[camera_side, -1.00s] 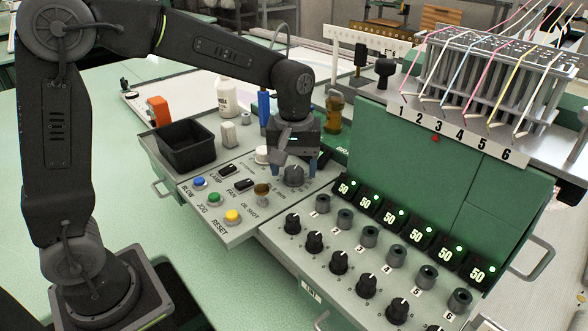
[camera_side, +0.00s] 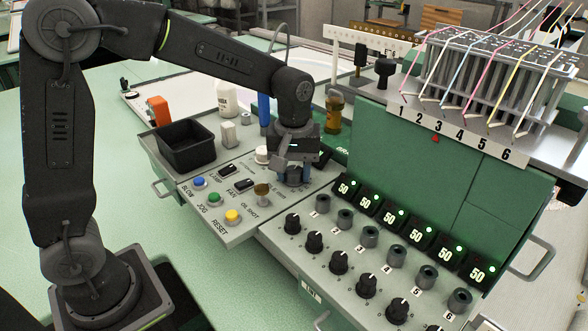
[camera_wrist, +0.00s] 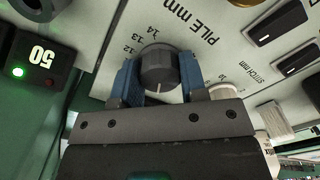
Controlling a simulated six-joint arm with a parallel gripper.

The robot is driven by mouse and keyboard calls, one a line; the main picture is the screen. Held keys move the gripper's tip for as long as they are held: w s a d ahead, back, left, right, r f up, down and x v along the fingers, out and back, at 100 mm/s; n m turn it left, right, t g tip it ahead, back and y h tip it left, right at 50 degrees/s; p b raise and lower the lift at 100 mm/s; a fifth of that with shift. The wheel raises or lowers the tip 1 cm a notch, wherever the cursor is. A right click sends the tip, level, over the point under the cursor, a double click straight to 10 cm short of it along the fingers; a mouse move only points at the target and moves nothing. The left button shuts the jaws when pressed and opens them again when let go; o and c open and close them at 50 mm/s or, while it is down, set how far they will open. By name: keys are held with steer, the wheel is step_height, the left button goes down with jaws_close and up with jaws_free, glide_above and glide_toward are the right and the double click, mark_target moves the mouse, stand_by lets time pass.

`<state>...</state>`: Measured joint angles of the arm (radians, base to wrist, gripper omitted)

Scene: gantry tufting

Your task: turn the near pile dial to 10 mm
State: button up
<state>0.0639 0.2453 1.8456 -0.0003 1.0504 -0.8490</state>
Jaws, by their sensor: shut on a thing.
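The dark grey pile dial (camera_wrist: 157,62) sits on the pale panel, beside the "PILE mm" lettering, in the wrist view. Printed numbers 12, 13 and 14 show around its upper edge; other numbers are hidden by my fingers and gripper body. A light pointer line on the dial runs toward my gripper body; I cannot read the value it points to. My gripper (camera_wrist: 158,75) has one blue finger on each side of the dial and is shut on it. In the side view my gripper (camera_side: 293,174) is low over the panel and mostly hides the dial.
A pale knob (camera_side: 262,155) stands just left of my gripper. Black rocker switches (camera_side: 243,185), blue, green and yellow buttons (camera_side: 215,198) and a brownish knob (camera_side: 262,190) lie nearby. Lit "50" displays (camera_side: 410,232) and black knobs (camera_side: 339,262) fill the right panel. A black bin (camera_side: 187,147) stands left.

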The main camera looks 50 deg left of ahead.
mark_target(293, 170)
steer(key=shift+m, duration=0.4)
steer(key=m, duration=0.4)
steer(key=shift+m, duration=0.3)
steer(key=m, duration=0.5)
stand_by(0.3)
steer(key=shift+r, duration=0.1)
steer(key=o, duration=0.9)
step_height(293, 170, up, 14)
steer(key=shift+f, duration=0.15)
steer(key=shift+s, duration=0.1)
